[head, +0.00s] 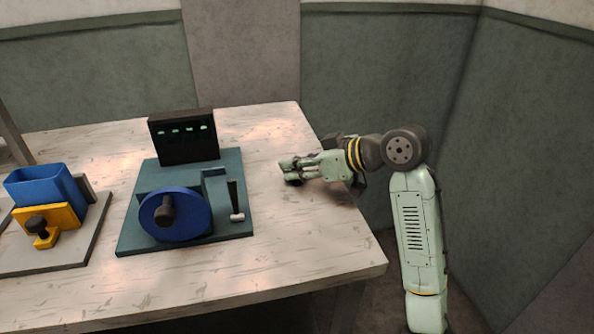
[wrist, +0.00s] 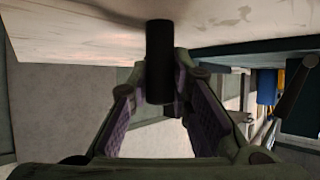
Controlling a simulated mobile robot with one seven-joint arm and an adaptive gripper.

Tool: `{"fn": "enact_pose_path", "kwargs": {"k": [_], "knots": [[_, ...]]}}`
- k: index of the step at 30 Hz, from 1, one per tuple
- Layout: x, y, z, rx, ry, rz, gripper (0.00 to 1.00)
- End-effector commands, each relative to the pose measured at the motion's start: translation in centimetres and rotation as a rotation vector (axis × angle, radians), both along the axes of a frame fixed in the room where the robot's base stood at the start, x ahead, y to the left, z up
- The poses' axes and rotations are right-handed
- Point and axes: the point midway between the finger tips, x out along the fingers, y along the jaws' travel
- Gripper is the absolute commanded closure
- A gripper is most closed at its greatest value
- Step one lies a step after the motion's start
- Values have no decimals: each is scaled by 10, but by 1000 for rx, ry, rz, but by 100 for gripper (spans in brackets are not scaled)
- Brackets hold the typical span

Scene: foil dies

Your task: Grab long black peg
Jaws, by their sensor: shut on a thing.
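A long black peg (wrist: 159,58) is between the fingertips of my gripper (wrist: 161,82) in the wrist view. The fingers are closed on its sides, and its top and bottom ends run past them. In the head view my gripper (head: 289,170) is low over the right part of the table, to the right of the green machine. Only a small dark bit of the peg (head: 293,182) shows at the fingertips there; the fingers hide the rest. I cannot tell whether the peg touches the table.
The green machine (head: 225,163) has a blue wheel (head: 190,222) with a dark knob, a black panel (head: 184,148) and a small lever (head: 233,196). A blue bin (head: 42,186) with a yellow bracket stands at the left. The table's (head: 310,250) front right is clear.

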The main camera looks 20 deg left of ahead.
Motion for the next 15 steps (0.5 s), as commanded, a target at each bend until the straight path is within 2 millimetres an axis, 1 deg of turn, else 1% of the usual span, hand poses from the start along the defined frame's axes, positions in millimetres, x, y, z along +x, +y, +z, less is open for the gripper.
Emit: {"fn": "enact_pose_path", "kwargs": {"k": [1, 6, 15], "knots": [[0, 0, 0, 0, 0, 0, 90], [0, 0, 0, 0, 0, 0, 100], [0, 0, 1, 1, -2, 0, 100]]}}
